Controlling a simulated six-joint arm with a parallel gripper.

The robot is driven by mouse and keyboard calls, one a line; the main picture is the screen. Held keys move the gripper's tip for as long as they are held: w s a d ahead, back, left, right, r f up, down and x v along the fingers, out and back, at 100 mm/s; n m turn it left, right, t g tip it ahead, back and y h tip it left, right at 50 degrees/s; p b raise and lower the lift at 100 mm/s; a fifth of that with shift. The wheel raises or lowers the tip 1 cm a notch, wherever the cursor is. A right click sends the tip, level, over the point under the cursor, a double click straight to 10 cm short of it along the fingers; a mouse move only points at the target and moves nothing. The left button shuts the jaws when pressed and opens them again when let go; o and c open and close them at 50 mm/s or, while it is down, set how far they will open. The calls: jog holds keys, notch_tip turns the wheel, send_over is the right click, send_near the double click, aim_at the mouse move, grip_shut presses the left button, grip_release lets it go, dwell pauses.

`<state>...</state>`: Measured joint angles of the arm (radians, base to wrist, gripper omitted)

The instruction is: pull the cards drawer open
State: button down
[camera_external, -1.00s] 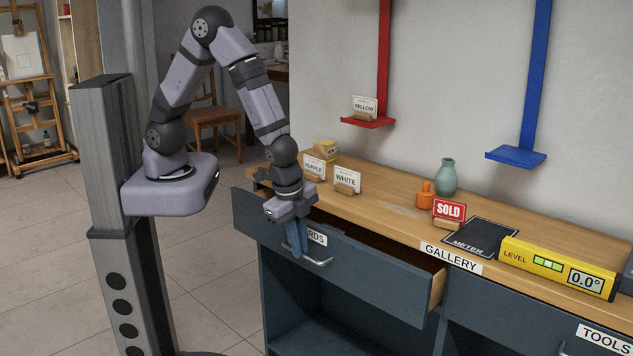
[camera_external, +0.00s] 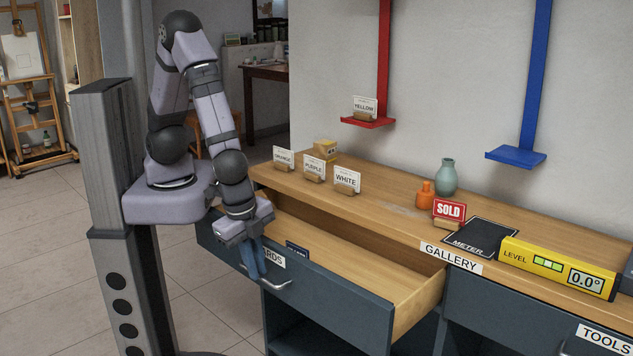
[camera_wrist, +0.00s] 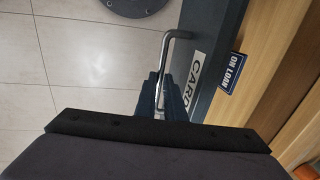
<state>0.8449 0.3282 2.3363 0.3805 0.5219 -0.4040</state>
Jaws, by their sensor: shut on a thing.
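The cards drawer (camera_external: 345,305) has a dark blue-grey front and a pale wooden inside, and it stands well out from the counter. Its label is partly hidden by my gripper in the outside view; the wrist view shows the label (camera_wrist: 197,68) reading "CARD". My gripper (camera_external: 252,268) points down at the drawer front and is shut on the metal bar handle (camera_external: 278,285). In the wrist view the fingers close around the handle (camera_wrist: 165,60).
The wooden counter top (camera_external: 390,217) above holds white name cards (camera_external: 346,180), an orange bottle (camera_external: 426,194), a green vase (camera_external: 446,176), a red SOLD sign (camera_external: 449,211) and a yellow level (camera_external: 557,268). Open floor lies in front of the drawer.

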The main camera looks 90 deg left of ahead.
jog(key=c, duration=1.8)
grip_release()
jog(key=shift+c, duration=0.2)
jog(key=shift+r, duration=0.15)
notch_tip(320, 180, up, 7)
jog(key=d+p, duration=0.1)
jog(key=shift+s, duration=0.45)
jog(key=s+a+m+g+p, duration=0.1)
jog(key=s+a+g+p, duration=0.1)
jog(key=s+a, duration=0.25)
jog(key=w+a+r+n+h+p, duration=0.1)
jog(key=w+a+r+n+p, duration=0.3)
jog(key=a+r+n+p, duration=0.5)
jog(key=a+r+p, duration=0.1)
jog(key=a+r, duration=0.3)
jog(key=a, duration=0.2)
jog(key=shift+w+a+n+h, duration=0.15)
jog(key=shift+a+n+h, duration=0.15)
jog(key=shift+n, duration=0.1)
